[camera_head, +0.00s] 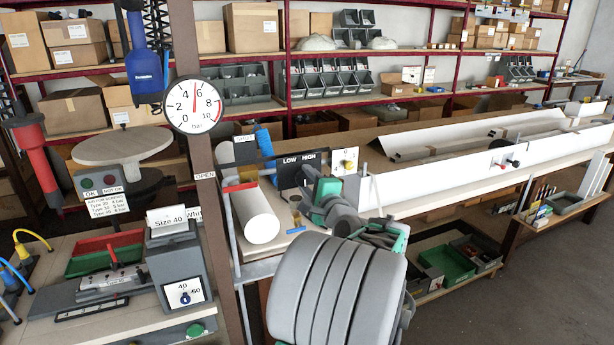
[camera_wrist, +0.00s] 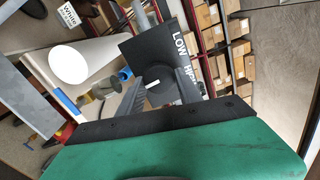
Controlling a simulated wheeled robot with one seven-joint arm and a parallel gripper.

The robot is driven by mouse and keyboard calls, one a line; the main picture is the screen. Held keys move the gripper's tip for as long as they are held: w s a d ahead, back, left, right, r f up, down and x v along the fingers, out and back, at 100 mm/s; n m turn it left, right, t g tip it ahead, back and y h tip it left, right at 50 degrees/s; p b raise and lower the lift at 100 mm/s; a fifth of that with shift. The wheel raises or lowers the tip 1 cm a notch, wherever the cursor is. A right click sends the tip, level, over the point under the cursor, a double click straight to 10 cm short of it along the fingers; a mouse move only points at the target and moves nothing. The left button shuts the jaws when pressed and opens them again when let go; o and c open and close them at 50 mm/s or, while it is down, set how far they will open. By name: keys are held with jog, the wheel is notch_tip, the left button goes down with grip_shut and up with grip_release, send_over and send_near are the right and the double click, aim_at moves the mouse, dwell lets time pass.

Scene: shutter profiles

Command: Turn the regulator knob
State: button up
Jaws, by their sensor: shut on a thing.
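The black LOW HIGH plate (camera_head: 290,172) stands above the bench in the head view. In the wrist view the same plate (camera_wrist: 155,50) is tilted, with the regulator knob (camera_wrist: 152,84) in front of it, a dark shape with a white mark. My gripper (camera_head: 309,176) reaches up to the plate. In the wrist view, my gripper's fingers (camera_wrist: 158,92) lie on both sides of the knob, shut on it. The fingers and plate hide most of the knob. The round pressure gauge (camera_head: 193,104) on the post has its red needle pointing nearly straight up, between 4 and 6.
A small white panel with a yellow part (camera_head: 346,160) stands just right. A long white profile (camera_head: 470,165) runs along the bench to the right.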

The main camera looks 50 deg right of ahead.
jog(key=shift+m, duration=0.5)
jog(key=o, duration=1.3)
jog(key=shift+o, duration=0.2)
jog(key=b+v, duration=0.1)
jog(key=v, duration=0.6)
jog(key=shift+s+a+b, duration=0.2)
jog(key=shift+s+b, duration=0.1)
jog(key=shift+b, duration=0.05)
